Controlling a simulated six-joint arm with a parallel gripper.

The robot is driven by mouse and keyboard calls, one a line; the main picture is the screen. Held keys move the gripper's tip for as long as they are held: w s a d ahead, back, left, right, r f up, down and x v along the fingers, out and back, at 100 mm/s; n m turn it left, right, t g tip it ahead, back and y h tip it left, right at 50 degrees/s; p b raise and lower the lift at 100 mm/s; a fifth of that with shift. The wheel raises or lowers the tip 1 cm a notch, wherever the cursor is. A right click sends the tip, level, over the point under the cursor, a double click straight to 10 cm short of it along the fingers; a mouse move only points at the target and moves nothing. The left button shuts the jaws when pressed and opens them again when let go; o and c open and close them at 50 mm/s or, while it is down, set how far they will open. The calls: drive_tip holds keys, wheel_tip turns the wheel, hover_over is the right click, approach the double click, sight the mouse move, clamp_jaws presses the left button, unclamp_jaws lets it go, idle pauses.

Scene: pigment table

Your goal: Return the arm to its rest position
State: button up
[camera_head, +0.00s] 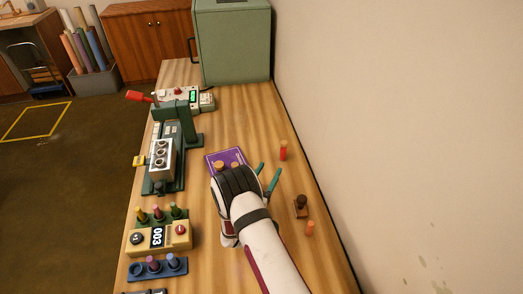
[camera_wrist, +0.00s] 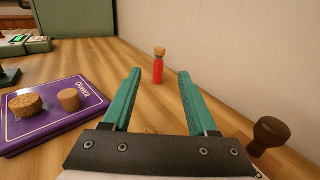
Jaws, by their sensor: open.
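My gripper (camera_head: 267,175) is above the wooden table (camera_head: 245,115), right of the purple book. Its two teal fingers are spread apart with nothing between them. They also show in the wrist view (camera_wrist: 158,82). Beyond the fingertips stands a red vial with a cork top (camera_wrist: 158,68), apart from them; it also shows in the head view (camera_head: 283,151). My arm covers part of the table and the lower part of the book in the head view.
A purple book (camera_wrist: 55,120) bears two corks. A dark-handled stamp (camera_head: 301,206) and an orange vial (camera_head: 310,228) stand at right. A green press (camera_head: 185,125), a counter box (camera_head: 158,238) and a blue rack (camera_head: 160,268) line the left. A green cabinet (camera_head: 232,40) stands behind; a wall (camera_head: 400,130) bounds the right.

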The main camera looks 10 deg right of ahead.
drive_tip(key=s+d+r+m+g+h, duration=0.55)
drive_tip(key=d+r+m+g, duration=0.35)
drive_tip(key=r, duration=0.3)
drive_tip(key=s+d+r+m+g+y, duration=0.1)
drive_tip(key=s+r+m+g+y, duration=0.15)
drive_tip(key=s+m, duration=0.4)
drive_tip(key=s+d+r+m+g+y, duration=0.1)
drive_tip(key=s+r+m+g+y, duration=0.15)
drive_tip(key=s+m, duration=0.35)
drive_tip(key=s+a+r+m+t+y, duration=0.3)
drive_tip(key=s+a+r+m+y, duration=0.1)
drive_tip(key=s+a+m+y, duration=0.3)
drive_tip(key=s+a+r+m+t+y, duration=0.35)
drive_tip(key=s+a+m+y, duration=0.2)
drive_tip(key=a, duration=0.45)
drive_tip(key=s+f+g, duration=0.7)
drive_tip(key=s, duration=0.2)
drive_tip(key=shift+m, duration=0.4)
